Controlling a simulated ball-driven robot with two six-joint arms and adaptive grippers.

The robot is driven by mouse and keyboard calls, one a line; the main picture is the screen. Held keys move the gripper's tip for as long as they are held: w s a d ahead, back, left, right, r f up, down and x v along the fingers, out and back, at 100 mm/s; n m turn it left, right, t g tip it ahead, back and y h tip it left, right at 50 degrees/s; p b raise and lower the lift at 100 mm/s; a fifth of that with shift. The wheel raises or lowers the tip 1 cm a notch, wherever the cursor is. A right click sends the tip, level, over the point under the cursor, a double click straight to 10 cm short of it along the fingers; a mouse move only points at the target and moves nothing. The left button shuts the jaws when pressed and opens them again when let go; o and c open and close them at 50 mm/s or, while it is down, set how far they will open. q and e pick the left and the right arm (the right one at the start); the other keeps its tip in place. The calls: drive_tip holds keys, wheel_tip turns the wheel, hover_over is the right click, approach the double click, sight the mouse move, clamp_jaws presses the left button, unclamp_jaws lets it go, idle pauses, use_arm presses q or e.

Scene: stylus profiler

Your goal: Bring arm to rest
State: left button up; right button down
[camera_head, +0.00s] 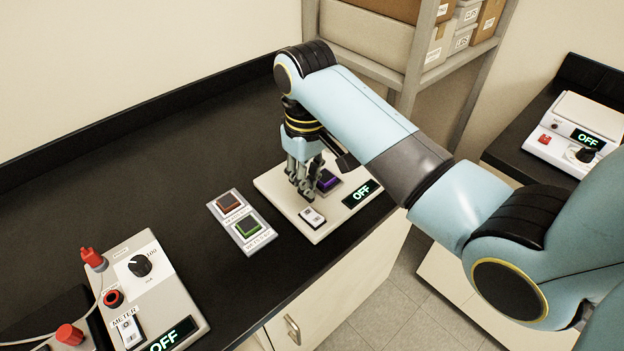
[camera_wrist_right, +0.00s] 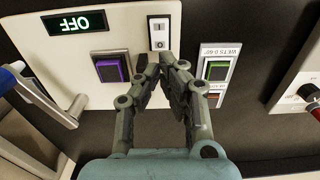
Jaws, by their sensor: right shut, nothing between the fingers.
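My right gripper (camera_head: 308,190) is above a white device panel (camera_head: 345,222) on the black bench. In the right wrist view my right gripper (camera_wrist_right: 171,62) has its fingertips together and empty, close to a white rocker switch (camera_wrist_right: 158,32); I cannot tell if they touch it. The panel also carries a purple square button (camera_wrist_right: 113,69) and a display (camera_wrist_right: 74,22) reading OFF. My right arm (camera_head: 350,110) reaches in from the right of the head view. My left gripper is not in view.
A small plate with a red-brown button (camera_head: 228,203) and a green button (camera_head: 247,228) lies left of the panel. A meter box (camera_head: 150,285) with red plugs stands at the lower left. A shelf (camera_head: 410,80) with boxes stands behind the arm. Another device (camera_head: 560,158) reads OFF at right.

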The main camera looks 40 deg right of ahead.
idle(0.4)
drive_tip(key=s+d+r+t, duration=0.15)
drive_tip(key=s+r, duration=0.25)
drive_tip(key=s, duration=0.6)
drive_tip(key=s+a+r+t, duration=0.15)
drive_tip(key=s+r, duration=0.25)
drive_tip(key=s, duration=0.5)
drive_tip(key=s+d+f+h+b, duration=0.15)
drive_tip(key=f+b, duration=0.55)
drive_tip(key=f, duration=1.4)
drive_tip(key=s+d+f+y+b, duration=0.15)
drive_tip(key=f+b, duration=0.65)
drive_tip(key=f, duration=1.3)
drive_tip(key=s+f+g+b, duration=0.1)
drive_tip(key=s+f+b, duration=0.3)
drive_tip(key=s+f, duration=0.5)
drive_tip(key=s+d+f+g+b, duration=0.1)
drive_tip(key=s+f+b, duration=0.4)
drive_tip(key=f, duration=1)
drive_tip(key=s, duration=0.3)
drive_tip(key=shift+s+d+m+h, duration=0.25)
drive_tip(key=shift+s+m+h, duration=0.05)
drive_tip(key=shift+s+h, duration=0.1)
